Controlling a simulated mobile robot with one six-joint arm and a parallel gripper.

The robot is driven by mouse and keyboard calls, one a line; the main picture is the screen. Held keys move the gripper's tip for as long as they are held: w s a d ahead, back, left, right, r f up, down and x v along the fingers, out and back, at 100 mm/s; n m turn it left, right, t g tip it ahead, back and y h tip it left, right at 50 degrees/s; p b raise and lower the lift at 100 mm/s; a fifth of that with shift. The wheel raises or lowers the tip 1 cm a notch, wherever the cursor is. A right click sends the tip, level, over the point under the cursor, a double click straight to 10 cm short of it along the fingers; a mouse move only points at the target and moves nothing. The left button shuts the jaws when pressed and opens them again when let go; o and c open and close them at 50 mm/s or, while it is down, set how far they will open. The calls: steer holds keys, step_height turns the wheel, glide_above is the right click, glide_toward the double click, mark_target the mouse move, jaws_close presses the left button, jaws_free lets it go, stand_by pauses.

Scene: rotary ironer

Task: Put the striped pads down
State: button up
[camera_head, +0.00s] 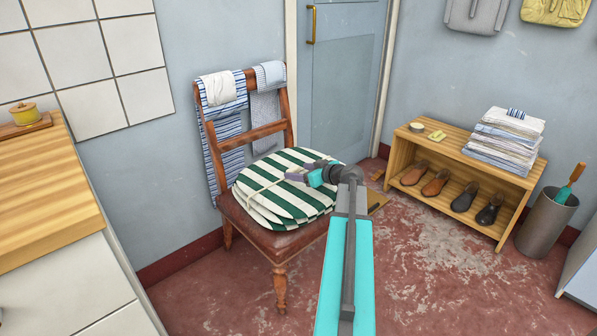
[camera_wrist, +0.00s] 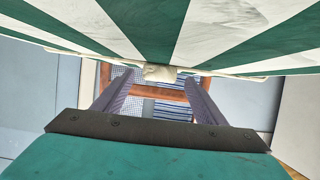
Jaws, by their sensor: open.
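The green and white striped pads (camera_head: 285,187) lie as a stack on the seat of the wooden chair (camera_head: 262,236), with a thin cream band across them. My gripper (camera_head: 304,176) is over the top of the stack in the head view. In the wrist view the striped pads (camera_wrist: 225,35) fill the top of the picture. There my gripper (camera_wrist: 158,80) has its two fingers spread apart, open, just beyond a small cream piece (camera_wrist: 159,72) at the pads' edge. I cannot tell whether the fingers touch that piece.
Striped and checked cloths (camera_head: 224,135) hang over the chair back. A wooden counter (camera_head: 45,200) stands at left. A low shelf (camera_head: 450,172) with shoes and folded cloths (camera_head: 505,138) stands at right, beside a grey bin (camera_head: 545,222).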

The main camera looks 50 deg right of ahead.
step_height(320, 180, up, 4)
steer(key=p, duration=0.2)
glide_above(319, 191)
steer(key=shift+d, duration=0.1)
steer(key=shift+r, duration=0.1)
stand_by(0.6)
